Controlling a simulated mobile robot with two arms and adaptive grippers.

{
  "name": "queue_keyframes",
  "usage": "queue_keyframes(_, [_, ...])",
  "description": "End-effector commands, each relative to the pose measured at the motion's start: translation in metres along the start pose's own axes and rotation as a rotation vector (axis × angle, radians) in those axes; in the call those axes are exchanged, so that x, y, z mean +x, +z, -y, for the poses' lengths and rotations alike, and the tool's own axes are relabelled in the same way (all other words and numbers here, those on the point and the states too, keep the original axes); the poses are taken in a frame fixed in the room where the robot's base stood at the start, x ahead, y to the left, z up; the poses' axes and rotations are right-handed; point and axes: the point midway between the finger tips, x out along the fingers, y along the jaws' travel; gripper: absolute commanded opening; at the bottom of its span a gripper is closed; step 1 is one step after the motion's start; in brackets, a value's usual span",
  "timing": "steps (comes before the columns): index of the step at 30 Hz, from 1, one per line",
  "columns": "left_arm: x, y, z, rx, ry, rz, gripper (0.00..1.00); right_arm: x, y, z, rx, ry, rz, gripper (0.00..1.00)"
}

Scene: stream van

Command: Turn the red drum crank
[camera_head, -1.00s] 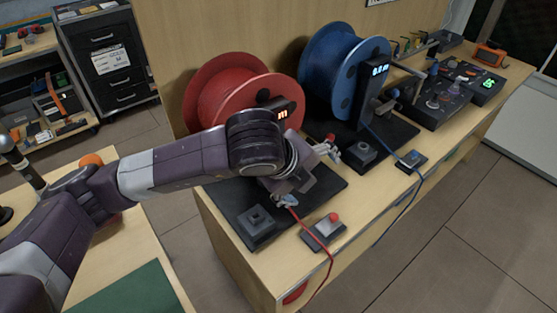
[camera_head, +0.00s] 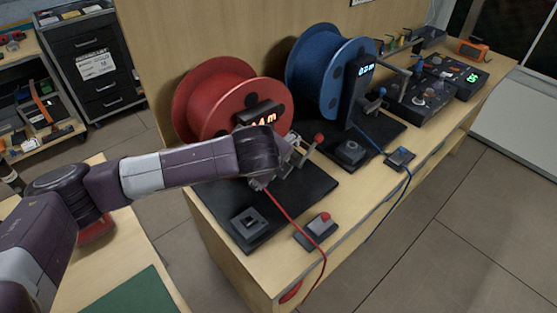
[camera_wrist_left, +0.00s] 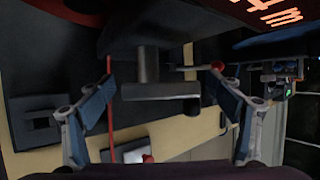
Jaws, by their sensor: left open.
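The red drum (camera_head: 215,95) stands on a black base (camera_head: 310,195) on the wooden bench. Its crank has a red knob (camera_head: 319,138) on a grey arm at the drum's front right. My left gripper (camera_head: 275,178) is just in front of the drum, close to the crank, and partly hidden by my wrist. In the left wrist view its two fingers (camera_wrist_left: 160,105) are wide apart, and a dark grey shaft with a crossbar (camera_wrist_left: 160,91) shows between them, not gripped. I cannot tell whether a finger touches the crank. My right gripper is not in view.
A red cable (camera_head: 305,232) runs from near the gripper over the bench edge. A grey box with a red button (camera_head: 319,229) sits at the front edge. The blue drum (camera_head: 325,75) stands behind to the right, with control boxes (camera_head: 432,88) beyond.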

Motion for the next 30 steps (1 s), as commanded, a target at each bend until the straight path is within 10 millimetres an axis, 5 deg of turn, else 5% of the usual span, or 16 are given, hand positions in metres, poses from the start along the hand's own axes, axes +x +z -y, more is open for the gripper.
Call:
queue_keyframes(5, [0.0, 0.0, 0.0, 0.0, 0.0, -0.001, 0.83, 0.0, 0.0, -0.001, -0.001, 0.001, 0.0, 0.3])
queue_keyframes(16, [0.0, -0.001, 0.0, 0.0, 0.0, -0.001, 0.42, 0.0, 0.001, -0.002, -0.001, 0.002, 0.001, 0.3])
queue_keyframes(30, [0.003, -0.004, 0.0, 0.051, 0.121, -0.003, 0.42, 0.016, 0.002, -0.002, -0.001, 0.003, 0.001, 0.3])
